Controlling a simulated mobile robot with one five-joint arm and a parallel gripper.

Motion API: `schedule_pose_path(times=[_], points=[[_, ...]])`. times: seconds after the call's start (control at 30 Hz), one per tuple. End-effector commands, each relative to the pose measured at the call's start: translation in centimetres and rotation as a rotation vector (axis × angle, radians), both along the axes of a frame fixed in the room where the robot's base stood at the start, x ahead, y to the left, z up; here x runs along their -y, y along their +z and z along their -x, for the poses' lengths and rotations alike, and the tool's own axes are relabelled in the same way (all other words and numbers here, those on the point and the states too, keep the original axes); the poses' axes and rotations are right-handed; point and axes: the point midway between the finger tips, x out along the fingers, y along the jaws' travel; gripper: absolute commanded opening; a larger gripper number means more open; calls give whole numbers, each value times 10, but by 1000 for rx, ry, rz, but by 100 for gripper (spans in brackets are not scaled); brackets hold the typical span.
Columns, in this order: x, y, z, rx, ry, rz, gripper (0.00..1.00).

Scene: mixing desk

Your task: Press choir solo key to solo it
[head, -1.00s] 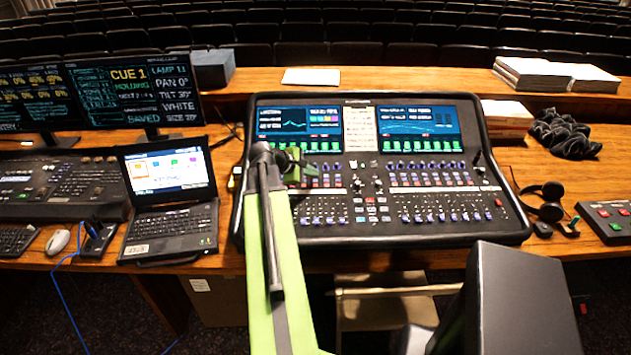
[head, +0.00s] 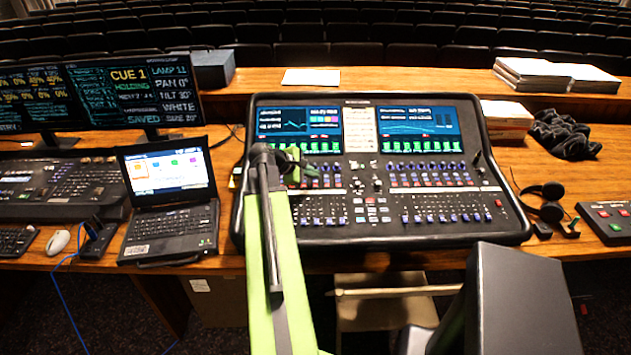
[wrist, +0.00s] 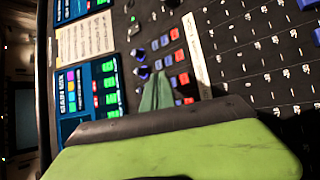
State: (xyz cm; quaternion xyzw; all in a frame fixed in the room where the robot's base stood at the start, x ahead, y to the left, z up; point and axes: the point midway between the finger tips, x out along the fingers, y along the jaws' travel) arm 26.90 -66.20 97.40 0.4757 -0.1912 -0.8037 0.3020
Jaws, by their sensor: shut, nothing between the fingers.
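The mixing desk (head: 420,235) stands in the middle of the table, with two screens, rows of green keys, knobs and faders. My gripper (head: 312,172) is shut and empty over the left part of the desk, by the lower edge of the left screen. In the wrist view my green fingers (wrist: 158,92) are closed together, pointing at the panel near blue and red keys (wrist: 180,67). Green keys (wrist: 108,83) beside a screen lie to their left. The choir solo key cannot be told apart at this size, and I cannot tell whether the fingertips touch the panel.
A laptop (head: 170,205) and lighting monitors (head: 100,95) stand left of the desk. Headphones (head: 545,202), a black cloth (head: 565,135) and a small button box (head: 608,220) lie right. A dark box-shaped object (head: 525,300) rises in front.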

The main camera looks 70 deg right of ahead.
Motion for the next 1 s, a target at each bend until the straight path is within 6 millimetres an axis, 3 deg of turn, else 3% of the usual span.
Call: schedule_pose_path(times=[1.0], points=[[1,-8,1,0,0,0,0]])
